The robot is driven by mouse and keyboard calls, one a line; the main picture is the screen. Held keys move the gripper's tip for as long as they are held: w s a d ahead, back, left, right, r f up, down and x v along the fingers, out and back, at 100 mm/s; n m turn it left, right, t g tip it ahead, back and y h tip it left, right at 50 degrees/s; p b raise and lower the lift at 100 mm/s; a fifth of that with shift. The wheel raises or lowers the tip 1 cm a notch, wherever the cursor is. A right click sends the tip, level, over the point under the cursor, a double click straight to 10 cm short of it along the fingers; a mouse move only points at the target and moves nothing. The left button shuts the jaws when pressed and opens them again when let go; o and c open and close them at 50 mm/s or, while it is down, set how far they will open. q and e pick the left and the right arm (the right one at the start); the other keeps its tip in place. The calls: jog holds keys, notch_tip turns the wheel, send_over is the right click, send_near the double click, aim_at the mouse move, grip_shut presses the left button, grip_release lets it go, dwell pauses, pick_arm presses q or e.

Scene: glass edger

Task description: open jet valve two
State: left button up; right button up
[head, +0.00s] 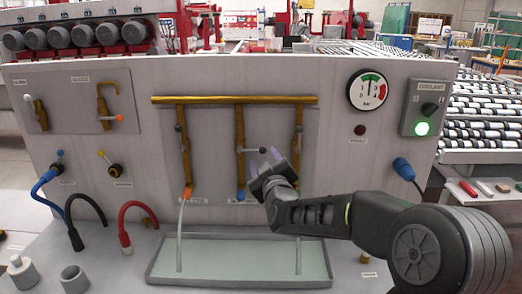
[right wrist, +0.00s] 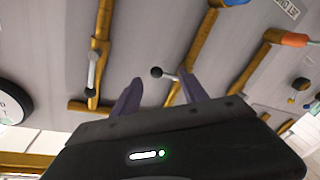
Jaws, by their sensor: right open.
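Jet valve two (head: 241,150) sits on the middle vertical brass pipe, above a blue nozzle (head: 241,196). Its lever lies crosswise to the pipe, with a black ball end (head: 262,150) pointing right. No stream shows under this nozzle. My right gripper (head: 264,161) is open just in front of the lever's end. In the right wrist view, upside down, the black ball (right wrist: 157,72) appears between the two fingers (right wrist: 160,95) and slightly beyond their tips; I cannot tell whether they touch. My left gripper is not in view.
The left pipe (head: 184,155) has an orange nozzle (head: 187,192) with a stream running into the tray (head: 160,268). The right pipe (head: 298,140) has its lever along the pipe (right wrist: 93,72); a stream falls below it. A gauge (head: 368,90) and coolant switch box (head: 426,107) are at right.

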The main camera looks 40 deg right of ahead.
aim_at(262, 152)
jog(key=p+x, duration=0.1)
jog(key=x, duration=0.4)
jog(key=shift+p, duration=0.35)
jog(key=shift+w+d, duration=0.2)
jog(key=shift+w, duration=0.15)
jog(key=c, duration=1.1)
grip_shut()
jog(key=shift+r, duration=0.2)
